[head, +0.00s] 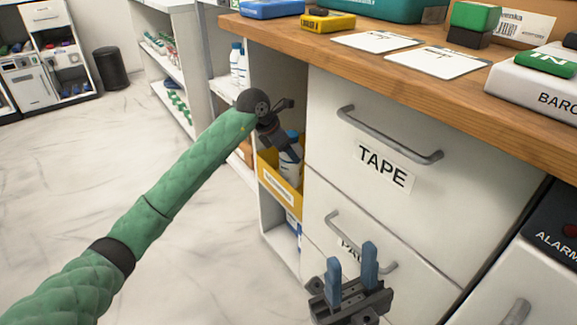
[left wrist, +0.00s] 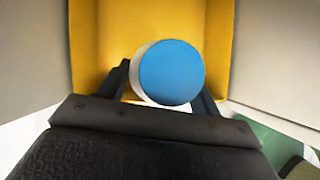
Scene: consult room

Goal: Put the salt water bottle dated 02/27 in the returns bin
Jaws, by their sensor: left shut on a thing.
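My left gripper (head: 283,143) reaches into the open shelf space beside the drawers. It is shut on a white bottle with a blue cap (head: 289,164), its fingers on both sides of it. In the left wrist view the round blue cap (left wrist: 172,70) shows from above between the fingers, with the yellow bin (left wrist: 100,38) around and below it. In the head view the yellow bin (head: 279,186) has a white label too small to read, and its wall hides the bottle's lower part. The bottle's date cannot be seen. My right gripper (head: 351,275) is open and empty in front of the drawers.
The wooden counter (head: 390,70) above carries papers and boxes. The TAPE drawer (head: 385,150) is closed, right of the bin. The floor (head: 60,170) at left is clear.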

